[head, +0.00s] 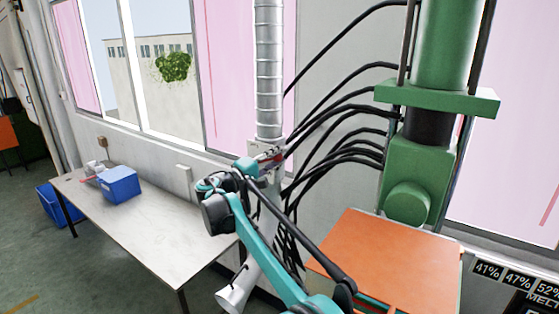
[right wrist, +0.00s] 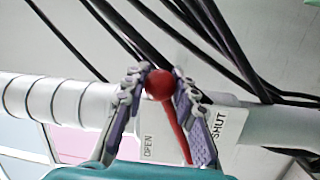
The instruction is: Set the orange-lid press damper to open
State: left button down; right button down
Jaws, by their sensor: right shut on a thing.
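The damper sits on the silver duct (head: 268,70), which rises beside the orange-lid press (head: 375,262). In the right wrist view, its white plate (right wrist: 232,122) reads OPEN at left and SHUT at right. A red lever (right wrist: 178,130) with a red ball knob (right wrist: 160,84) stands in front of the plate. Its rod passes between the two words; I cannot tell which setting it marks. My right gripper (right wrist: 160,88) is shut on the red ball knob, one finger on each side. In the head view my right gripper (head: 262,164) is at the duct. My left gripper is not in view.
Several black hoses (head: 340,115) run from the green press column (head: 415,165) past the duct, close behind my right gripper. A table (head: 150,222) with a blue bin (head: 119,185) stands at left. A readout panel (head: 515,275) is at lower right.

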jog(key=shift+w+a+r+n+p, duration=0.15)
jog(key=shift+a+r+n+p, duration=0.1)
jog(key=shift+r+n, duration=0.2)
jog(key=shift+w+a+r+n+p, duration=0.1)
jog(key=shift+r+n+p, duration=0.15)
jog(key=shift+r+n, duration=0.15)
jog(key=shift+t, duration=0.3)
jog(key=c, duration=1.2)
grip_release()
jog(key=shift+a, duration=0.1)
jog(key=v, duration=1.2)
